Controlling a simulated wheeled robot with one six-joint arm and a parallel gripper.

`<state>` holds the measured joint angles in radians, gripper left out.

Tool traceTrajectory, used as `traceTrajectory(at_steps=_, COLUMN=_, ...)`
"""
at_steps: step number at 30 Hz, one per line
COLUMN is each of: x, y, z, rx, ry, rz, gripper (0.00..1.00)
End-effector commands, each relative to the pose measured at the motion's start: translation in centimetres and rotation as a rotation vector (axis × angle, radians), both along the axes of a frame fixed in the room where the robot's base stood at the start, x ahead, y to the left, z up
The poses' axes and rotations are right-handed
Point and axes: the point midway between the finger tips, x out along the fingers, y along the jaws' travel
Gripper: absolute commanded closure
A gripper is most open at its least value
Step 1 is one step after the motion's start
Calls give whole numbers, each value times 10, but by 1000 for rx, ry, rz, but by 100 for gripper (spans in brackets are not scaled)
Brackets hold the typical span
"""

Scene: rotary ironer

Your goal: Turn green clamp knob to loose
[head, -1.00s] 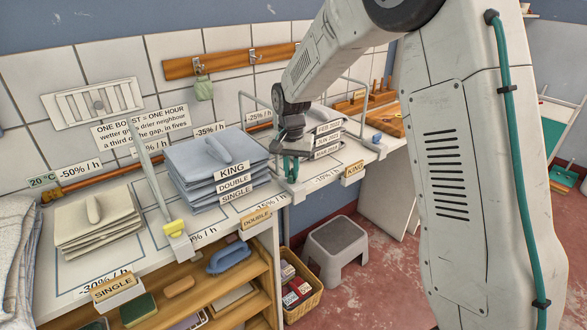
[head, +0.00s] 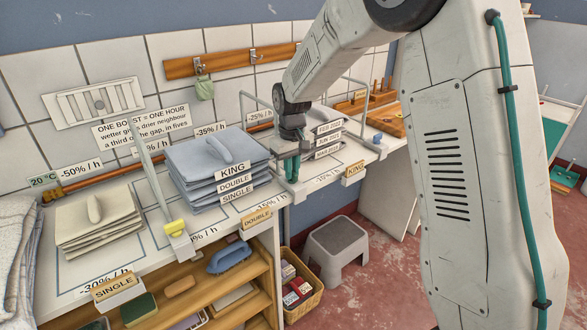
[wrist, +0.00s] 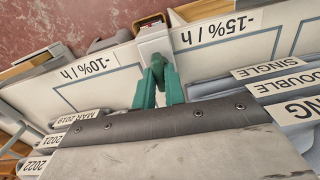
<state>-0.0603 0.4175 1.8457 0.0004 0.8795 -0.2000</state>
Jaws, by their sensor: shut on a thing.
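The green clamp knob (wrist: 157,62) shows in the wrist view as a small green piece between the fingertips, beside the pale end block (wrist: 153,38) of a divider at the shelf's front edge. My gripper (wrist: 158,78) has teal fingers and is shut on the knob. The fingers hide much of it, so its turn angle cannot be read. In the head view my gripper (head: 291,177) points down at the front end of the middle divider, and the knob is hard to tell from the fingers there.
A grey-blue linen stack (head: 215,165) lies left of my gripper, and a grey stack with date tags (head: 326,138) lies close behind it. A yellow knob (head: 174,228) and a blue knob (head: 377,138) sit on neighbouring dividers. A grey stool (head: 338,240) stands below.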

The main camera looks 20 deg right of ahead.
Motion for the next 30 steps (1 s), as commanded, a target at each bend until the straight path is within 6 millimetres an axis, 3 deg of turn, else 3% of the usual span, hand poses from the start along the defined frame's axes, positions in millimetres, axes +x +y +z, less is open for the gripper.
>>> traceTrajectory(at_steps=21, x=4, y=1, z=3, rx=1, ry=-13, rz=71, gripper=100)
traceTrajectory(at_steps=22, x=4, y=1, z=3, rx=1, ry=-13, rz=71, gripper=80)
traceTrajectory(at_steps=24, x=3, y=1, z=3, rx=0, ry=-11, rz=71, gripper=66)
traceTrajectory(at_steps=30, x=2, y=1, z=2, rx=0, ry=-6, rz=70, gripper=66)
